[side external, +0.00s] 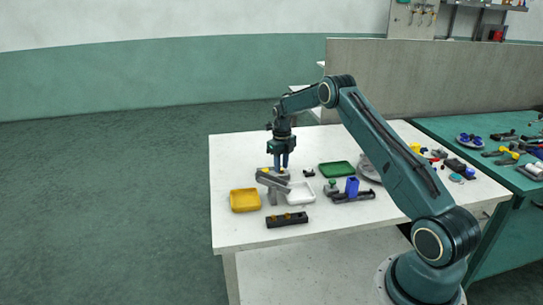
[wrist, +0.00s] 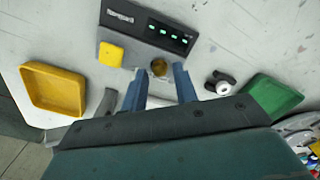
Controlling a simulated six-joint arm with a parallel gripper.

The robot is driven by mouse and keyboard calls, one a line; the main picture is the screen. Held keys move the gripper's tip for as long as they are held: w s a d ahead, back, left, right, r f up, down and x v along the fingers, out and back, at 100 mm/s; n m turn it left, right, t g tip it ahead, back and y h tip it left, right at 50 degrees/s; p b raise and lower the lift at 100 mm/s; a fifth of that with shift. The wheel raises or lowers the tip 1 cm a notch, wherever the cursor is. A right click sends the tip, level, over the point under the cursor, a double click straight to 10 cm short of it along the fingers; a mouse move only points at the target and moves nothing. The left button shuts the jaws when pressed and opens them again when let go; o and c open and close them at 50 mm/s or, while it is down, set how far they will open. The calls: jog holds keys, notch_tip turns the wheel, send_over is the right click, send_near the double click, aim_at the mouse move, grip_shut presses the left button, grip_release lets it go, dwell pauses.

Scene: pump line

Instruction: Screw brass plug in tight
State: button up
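A round brass plug (wrist: 158,66) shows between my fingertips in the wrist view, at the grey fixture. I cannot tell how deep it sits. My gripper (wrist: 160,75) has its two blue fingers spread on either side of the plug, with what look like small gaps. In the side view my gripper (side external: 281,166) points straight down at the grey fixture (side external: 273,181), and the plug is too small to make out there. The fixture has a yellow square pad (wrist: 110,53) beside the plug and a dark panel with several green lights (wrist: 163,31).
A yellow tray (side external: 245,201), a white tray (side external: 301,192) and a green tray (side external: 337,169) stand around the fixture. A black block (side external: 287,220) with brass-coloured pieces lies in front. A blue part (side external: 352,186) stands to the right. The white table's left side is clear.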

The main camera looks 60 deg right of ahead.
jog(key=shift+r, duration=2)
jog(key=shift+n, duration=0.3)
jog(key=n, duration=0.3)
jog(key=shift+r, duration=0.1)
jog(key=n, duration=0.4)
jog(key=shift+r, duration=0.2)
jog(key=n, duration=0.7)
jog(key=shift+r+n, duration=0.25)
jog(key=shift+n, duration=0.05)
jog(key=n, duration=0.4)
jog(key=shift+r, duration=0.15)
jog(key=n, duration=0.5)
jog(key=shift+r, duration=0.2)
jog(key=n, duration=0.5)
jog(key=shift+r, duration=0.15)
jog(key=n, duration=0.4)
jog(key=shift+r+n, duration=0.15)
jog(key=shift+n, duration=0.25)
